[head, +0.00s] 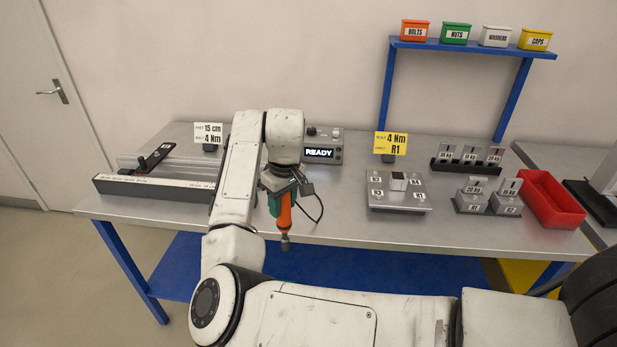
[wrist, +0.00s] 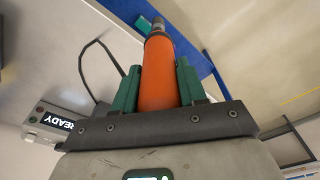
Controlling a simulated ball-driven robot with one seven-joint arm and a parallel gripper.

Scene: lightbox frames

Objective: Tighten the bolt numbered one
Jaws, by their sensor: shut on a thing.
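My gripper (head: 282,192) is shut on an orange nutrunner (head: 285,212), which hangs nose down in front of the bench. In the wrist view the green fingers of my gripper (wrist: 160,88) clasp the orange body of the tool (wrist: 160,75), its grey socket pointing away. A cable loops beside it. The bolt plate (head: 397,205) lies on the bench to the right of the tool, with small numbered labels near its corners and a small block in the middle. The bolt numbers are too small to read surely. A yellow card (head: 391,143) reading "4 Nm R1" stands behind the plate.
A controller (head: 320,152) showing READY stands behind my arm. A measuring fixture (head: 160,180) lies at the left with a white card (head: 209,134). Labelled weights (head: 473,197) and a red tray (head: 549,199) stand at the right. Bench space between arm and plate is clear.

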